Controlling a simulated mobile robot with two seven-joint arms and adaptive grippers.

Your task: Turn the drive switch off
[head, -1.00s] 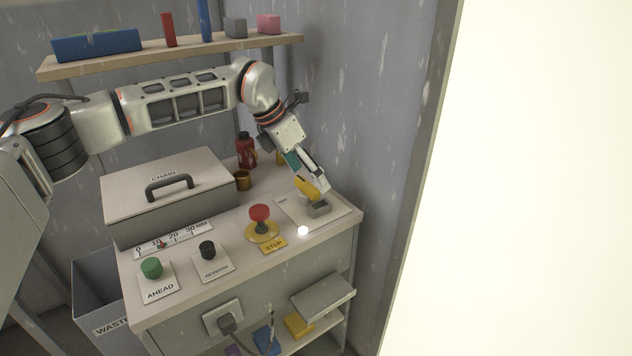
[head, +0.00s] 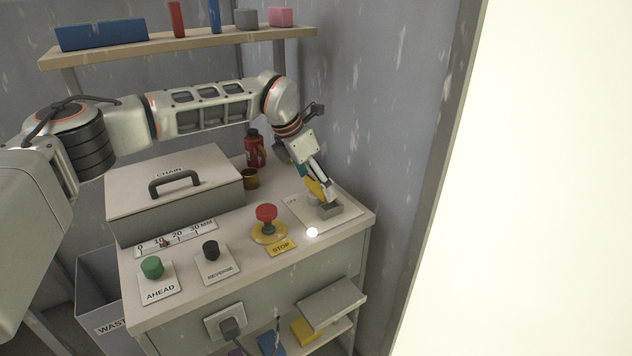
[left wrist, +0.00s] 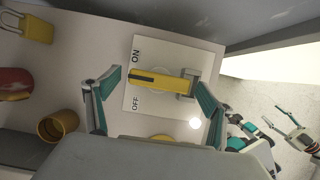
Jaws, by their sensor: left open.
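The drive switch has a yellow lever (left wrist: 160,78) on a grey block, which also shows in the head view (head: 330,211). It sits on a white plate (left wrist: 165,112) marked ON and OFF. In the left wrist view the lever lies crosswise between the two labels, and its free end is at the left. My left gripper (head: 318,192) is open over the switch, with one finger beyond each end of the lever. In the head view a finger partly hides the lever. I cannot tell whether a finger touches it. Part of my right gripper (left wrist: 277,122) shows at the right of the wrist view.
A red STOP button (head: 266,212), a black REVERSE button (head: 211,250) and a green AHEAD button (head: 152,267) stand on the bench. A CHAIN box (head: 130,187), a brass cup (head: 250,179) and a red bottle (head: 255,150) are behind. A wall stands close right.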

